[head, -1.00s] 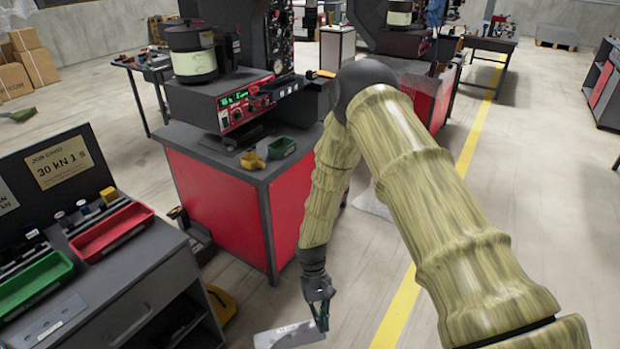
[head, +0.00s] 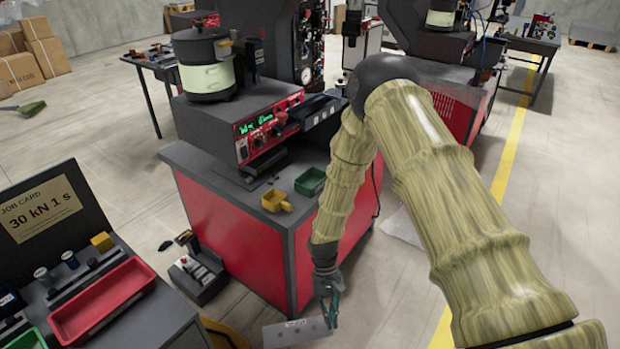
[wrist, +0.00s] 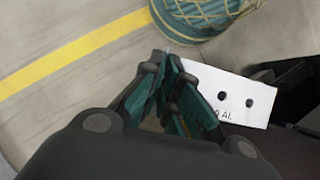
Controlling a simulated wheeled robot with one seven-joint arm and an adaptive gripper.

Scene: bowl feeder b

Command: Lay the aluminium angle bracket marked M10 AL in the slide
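The angle bracket (head: 285,334) is a pale plate with dark holes and a small label. In the wrist view the bracket (wrist: 235,92) shows two holes and lettering ending in "AL"; the rest of the marking is hidden by a finger. My gripper (head: 331,314) hangs low, in front of the red cabinet, with its fingers closed on one end of the bracket. In the wrist view my gripper (wrist: 168,75) has its teal finger pads at the bracket's left end. The bracket is held clear of the benches. I cannot tell which part is the slide.
A red-sided machine bench (head: 235,225) carries a yellow bin (head: 276,202), a green bin (head: 310,182) and a control box (head: 262,130). At left is a bench with a red tray (head: 100,300) and a job card (head: 40,208). Open floor lies to the right.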

